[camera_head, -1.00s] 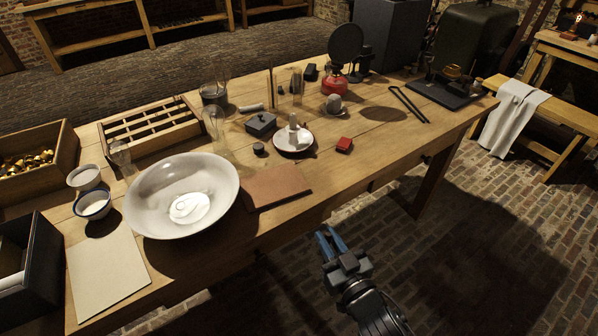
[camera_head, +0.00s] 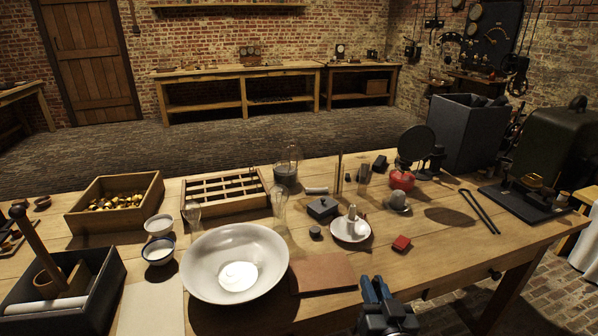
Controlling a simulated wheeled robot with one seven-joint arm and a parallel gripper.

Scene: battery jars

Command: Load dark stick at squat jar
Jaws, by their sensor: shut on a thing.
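My gripper (camera_head: 375,288), with blue fingers, is at the front table edge, right of the brown board (camera_head: 323,273). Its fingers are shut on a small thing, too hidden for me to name. A wide, low glass jar (camera_head: 286,174) with dark contents stands at the back of the table, behind the slotted wooden rack's right end; it looks like the squat jar. A thin upright brown stick (camera_head: 338,173) stands right of it, with a short dark piece (camera_head: 348,178) beside it. I cannot tell which thing is the dark stick. My gripper is well in front of the jar.
A big white bowl (camera_head: 208,284), a slotted rack (camera_head: 262,203) and a clear tall glass (camera_head: 279,206) stand left. Black tongs (camera_head: 478,211) lie right on bare wood.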

